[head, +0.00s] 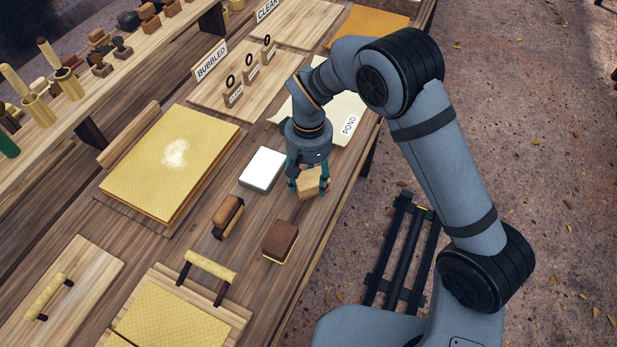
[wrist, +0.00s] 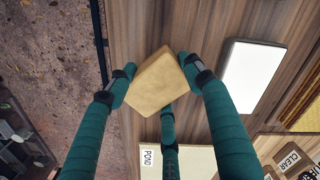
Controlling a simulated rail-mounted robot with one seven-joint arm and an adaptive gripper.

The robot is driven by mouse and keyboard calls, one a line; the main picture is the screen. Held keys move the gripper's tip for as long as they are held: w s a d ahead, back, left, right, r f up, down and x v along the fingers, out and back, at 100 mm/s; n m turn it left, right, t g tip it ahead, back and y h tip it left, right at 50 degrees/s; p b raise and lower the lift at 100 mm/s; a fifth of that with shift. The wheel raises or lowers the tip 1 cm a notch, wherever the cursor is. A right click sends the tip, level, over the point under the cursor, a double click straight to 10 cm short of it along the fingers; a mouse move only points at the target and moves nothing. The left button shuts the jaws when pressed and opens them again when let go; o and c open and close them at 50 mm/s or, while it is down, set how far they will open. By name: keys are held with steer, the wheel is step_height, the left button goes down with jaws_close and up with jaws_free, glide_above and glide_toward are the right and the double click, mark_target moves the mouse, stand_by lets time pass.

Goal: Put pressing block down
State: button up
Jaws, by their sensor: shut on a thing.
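The tan pressing block (head: 311,180) is held between the green fingers of my gripper (head: 307,186), over the right side of the wooden table. In the wrist view the block (wrist: 153,82) sits tilted between the fingertips of my gripper (wrist: 157,78). The fingers are closed against its sides. It is at or just above the table top; I cannot tell whether its underside touches the wood.
A white slab (head: 262,169) lies just left of the block. A pale sheet marked POND (head: 347,108) lies beyond, and a large yellow textured sheet (head: 150,185) lies left. The table's right edge is close.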

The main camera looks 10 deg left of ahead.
mark_target(309, 177)
steer(key=shift+f, duration=0.35)
steer(key=shift+f, duration=0.15)
steer(key=o, duration=1.4)
steer(key=shift+o, duration=0.2)
step_height(309, 177, up, 12)
steer(key=shift+w+b, duration=0.2)
steer(key=shift+b, duration=0.1)
